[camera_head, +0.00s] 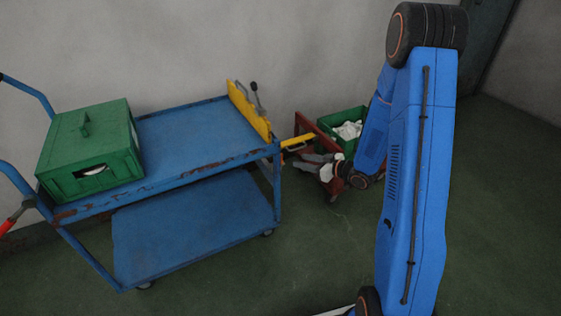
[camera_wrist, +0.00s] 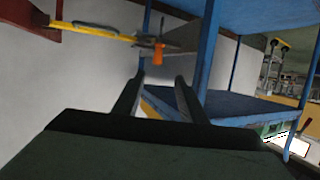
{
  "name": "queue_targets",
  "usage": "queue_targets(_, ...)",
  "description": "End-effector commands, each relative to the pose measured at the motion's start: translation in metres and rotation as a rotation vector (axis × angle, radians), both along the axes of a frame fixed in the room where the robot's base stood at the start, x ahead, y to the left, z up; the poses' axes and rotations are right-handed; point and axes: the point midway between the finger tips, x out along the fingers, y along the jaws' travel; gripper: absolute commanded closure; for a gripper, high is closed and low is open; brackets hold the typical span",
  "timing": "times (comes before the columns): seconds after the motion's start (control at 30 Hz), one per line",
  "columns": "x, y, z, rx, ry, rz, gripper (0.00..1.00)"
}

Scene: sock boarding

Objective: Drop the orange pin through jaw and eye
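The orange pin (camera_wrist: 158,54) shows in the wrist view, at a grey metal piece (camera_wrist: 172,45) beside the end of the yellow bar (camera_wrist: 95,32). I cannot tell which part is jaw or eye, or whether the pin passes through either. My gripper (camera_wrist: 160,78) is open, its two dark fingers apart with nothing between them. The pin appears beyond the fingertips, in line with the gap. In the head view my gripper (camera_head: 310,160) is low beside the right end of the cart, below the yellow bar (camera_head: 297,142). The pin cannot be made out there.
A blue two-shelf cart (camera_head: 200,140) carries a green box (camera_head: 92,148) and a yellow plate (camera_head: 249,110) with a lever. A red frame (camera_head: 304,124) with a green crate (camera_head: 325,122) of white items stands right of it. A blue post (camera_wrist: 206,50) rises close to my right finger.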

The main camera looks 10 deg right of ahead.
Motion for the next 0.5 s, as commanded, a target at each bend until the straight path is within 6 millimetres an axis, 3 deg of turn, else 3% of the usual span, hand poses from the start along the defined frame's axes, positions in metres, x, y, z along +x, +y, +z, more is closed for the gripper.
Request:
queue_targets(0.3,0.04,0.031,-0.016,-0.001,0.0,0.001,0.62)
queue_targets(0.5,0.05,0.037,-0.02,-0.001,0.001,-0.001,0.62)
